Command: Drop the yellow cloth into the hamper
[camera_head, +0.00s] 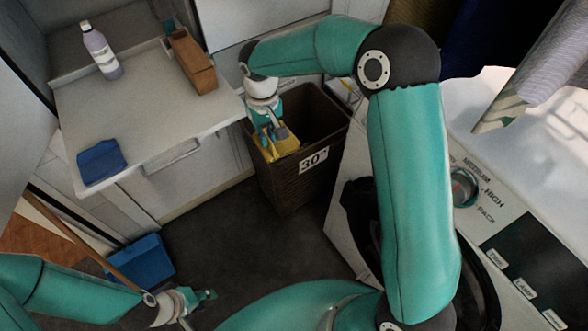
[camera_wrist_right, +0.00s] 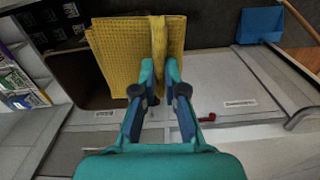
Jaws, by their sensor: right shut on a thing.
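The yellow cloth (camera_head: 287,145) is pinched in my right gripper (camera_head: 270,132), which is shut on it. In the right wrist view the waffle-textured cloth (camera_wrist_right: 115,50) hangs spread out, with a fold (camera_wrist_right: 158,45) between the fingertips (camera_wrist_right: 161,68). The brown wicker hamper (camera_head: 290,185) carries a "30°" label and is open at the top. The cloth is at the hamper's front left rim and overlaps part of its opening (camera_wrist_right: 75,85); how far it reaches inside is unclear. My left gripper (camera_head: 207,296) is low at the bottom left, away from the cloth, its finger gap unclear.
A counter (camera_head: 140,110) left of the hamper holds a bottle (camera_head: 100,52), a wooden box (camera_head: 192,62) and a blue cloth-like item (camera_head: 101,161). A blue dustpan (camera_head: 145,262) lies on the floor. A washing machine panel (camera_head: 500,215) is at right. Dark floor (camera_head: 225,230) is clear.

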